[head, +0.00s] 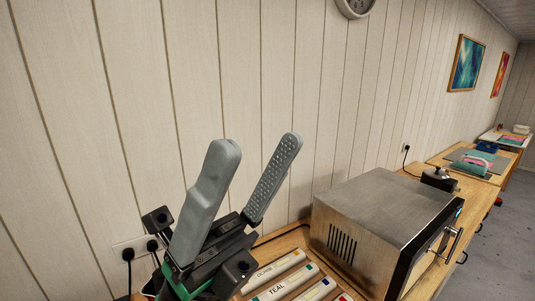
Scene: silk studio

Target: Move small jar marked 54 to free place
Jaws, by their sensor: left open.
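My left gripper (250,178) is raised in front of the panelled wall, its two grey fingers apart with nothing between them. It is above and to the left of a wooden tray (267,240) on the bench. No small jar marked 54 can be made out in the head view. My right gripper is not in view.
The tray holds white labelled pieces, one reading OCHRE (272,271) and one reading TEAL (288,283). A steel oven-like box (375,215) stands to their right. Wall sockets with plugs (137,248) are at lower left. Further benches (480,165) recede at right beside grey floor.

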